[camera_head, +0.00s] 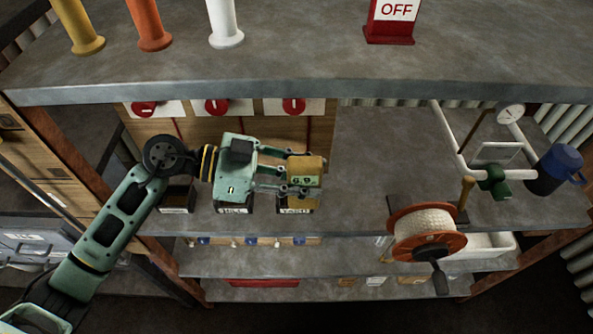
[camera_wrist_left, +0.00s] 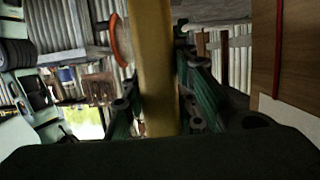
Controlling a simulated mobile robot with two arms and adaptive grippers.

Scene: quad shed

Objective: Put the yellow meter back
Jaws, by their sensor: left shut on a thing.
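The yellow meter (camera_head: 305,171) is a small box with dark digits on its front, in the head view at the middle of the shelf. My left gripper (camera_head: 290,175) reaches in from the left and is shut on it. In the left wrist view the yellow meter (camera_wrist_left: 155,70) stands between the two green fingers. It is just above or at a dark holder labelled YARD (camera_head: 296,207); I cannot tell whether it touches. A holder labelled MILL (camera_head: 233,208) and another dark holder (camera_head: 177,199) are to its left. My right gripper is not in view.
Red round switches (camera_head: 217,106) are on the panel behind. An orange reel of rope (camera_head: 428,232) stands at the shelf's front right, with white pipes, a gauge (camera_head: 511,113) and a blue jug (camera_head: 557,169) beyond. An upper shelf (camera_head: 300,60) overhangs.

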